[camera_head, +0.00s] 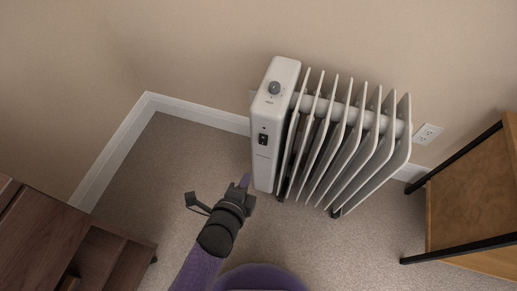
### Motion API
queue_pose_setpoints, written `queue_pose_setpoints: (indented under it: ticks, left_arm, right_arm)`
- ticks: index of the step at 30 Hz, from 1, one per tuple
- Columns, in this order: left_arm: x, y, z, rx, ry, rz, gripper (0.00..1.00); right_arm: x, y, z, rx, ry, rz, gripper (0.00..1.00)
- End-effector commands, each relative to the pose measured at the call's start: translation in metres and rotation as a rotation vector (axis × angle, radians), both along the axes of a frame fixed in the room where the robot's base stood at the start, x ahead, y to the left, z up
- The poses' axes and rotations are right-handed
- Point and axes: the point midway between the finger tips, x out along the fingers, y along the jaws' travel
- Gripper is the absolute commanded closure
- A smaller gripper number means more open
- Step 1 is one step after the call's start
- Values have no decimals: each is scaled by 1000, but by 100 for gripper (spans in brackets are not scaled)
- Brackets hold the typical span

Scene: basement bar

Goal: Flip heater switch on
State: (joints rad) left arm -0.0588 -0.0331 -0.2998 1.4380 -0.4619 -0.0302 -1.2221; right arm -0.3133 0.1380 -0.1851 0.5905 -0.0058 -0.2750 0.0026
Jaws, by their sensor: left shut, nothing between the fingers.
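A white oil-filled heater (264,165) with several fins stands on the carpet near the wall. Its end panel faces me and carries a small black switch (263,139) and a grey round knob (274,88) higher up. Whether the switch is on or off is too small to tell. My left gripper (243,181) is shut and empty, just in front of the heater's end panel, below and left of the switch. It looks apart from the switch; whether it touches the panel I cannot tell. My right gripper is not in view.
A dark wooden cabinet (40,235) stands at the lower left. A wooden table with black legs (470,200) stands at the right. A wall outlet (427,133) is right of the heater. Carpet (170,165) is clear left of the heater.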

Motion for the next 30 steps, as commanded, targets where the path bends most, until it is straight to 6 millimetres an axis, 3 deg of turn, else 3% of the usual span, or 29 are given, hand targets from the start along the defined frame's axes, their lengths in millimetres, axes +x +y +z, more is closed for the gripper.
queue_pose_setpoints:
  ticks: [1, 9, 15, 21, 30]
  left_arm:
    - [9, -3, -12, -1, 4, 0, 100]
    - [61, -20, -39, 1, 6, -1, 100]
    - [93, -30, -42, 1, 3, 0, 100]
    - [106, -34, -39, 1, 1, 0, 100]
    - [107, -35, -37, 2, 0, 0, 100]
  right_arm:
    - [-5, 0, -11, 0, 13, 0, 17]
    - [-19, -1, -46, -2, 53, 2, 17]
    - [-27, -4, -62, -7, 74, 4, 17]
    - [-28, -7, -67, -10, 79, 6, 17]
    - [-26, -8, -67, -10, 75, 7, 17]
